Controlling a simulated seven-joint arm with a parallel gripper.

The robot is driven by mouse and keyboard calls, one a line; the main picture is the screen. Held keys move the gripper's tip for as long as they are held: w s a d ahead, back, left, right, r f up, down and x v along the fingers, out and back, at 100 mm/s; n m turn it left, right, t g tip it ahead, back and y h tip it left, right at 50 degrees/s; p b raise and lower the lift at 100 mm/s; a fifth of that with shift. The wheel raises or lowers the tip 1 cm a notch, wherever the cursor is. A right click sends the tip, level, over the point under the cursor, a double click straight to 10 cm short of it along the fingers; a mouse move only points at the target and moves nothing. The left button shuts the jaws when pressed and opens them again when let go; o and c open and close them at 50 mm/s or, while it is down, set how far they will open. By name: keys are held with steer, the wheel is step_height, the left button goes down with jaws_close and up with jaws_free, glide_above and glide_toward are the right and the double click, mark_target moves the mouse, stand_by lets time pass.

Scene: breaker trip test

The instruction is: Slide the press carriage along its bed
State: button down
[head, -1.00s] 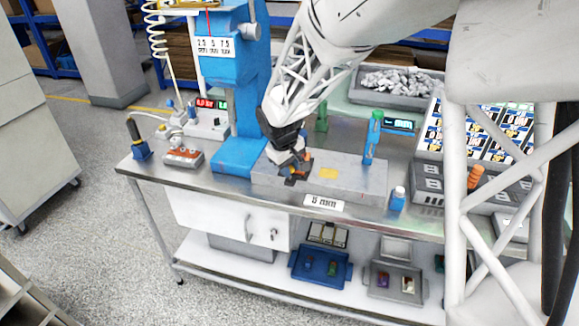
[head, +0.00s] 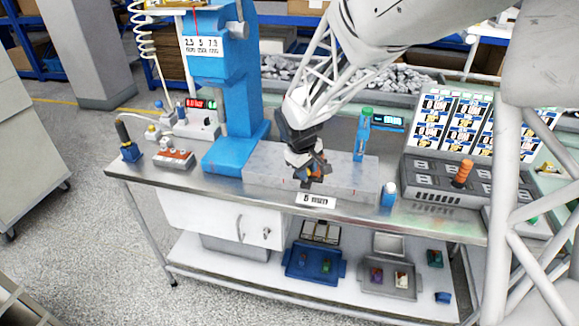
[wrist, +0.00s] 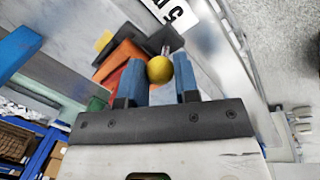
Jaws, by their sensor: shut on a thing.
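The grey bed (head: 350,176) lies along the front of the metal bench, right of the blue press (head: 238,85). My gripper (head: 312,174) is over the middle of the bed. In the wrist view, the blue fingers of my gripper (wrist: 157,72) are shut on the yellow ball knob (wrist: 160,69). The knob is on a short metal stem at the orange press carriage (wrist: 122,57), which sits on the bed. In the head view my gripper hides most of the carriage. A yellow patch (wrist: 103,41) shows beside the carriage in the wrist view.
A "5 mm" label (head: 316,201) is on the front edge. A blue post with a green top (head: 363,135) stands behind the bed. A white-capped blue bottle (head: 389,194) stands at its right end. A red-topped switch box (head: 174,158) is at the left.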

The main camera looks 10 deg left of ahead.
steer(key=d, duration=1.4)
steer(key=shift+d, duration=0.4)
steer(key=c, duration=1.1)
jaws_free()
steer(key=shift+d, duration=0.15)
steer(key=shift+c, duration=0.2)
steer(key=shift+r, duration=0.1)
step_height(320, 180, up, 8)
steer(key=s+a, duration=0.1)
steer(key=shift+f, duration=0.2)
steer(key=shift+s, duration=0.1)
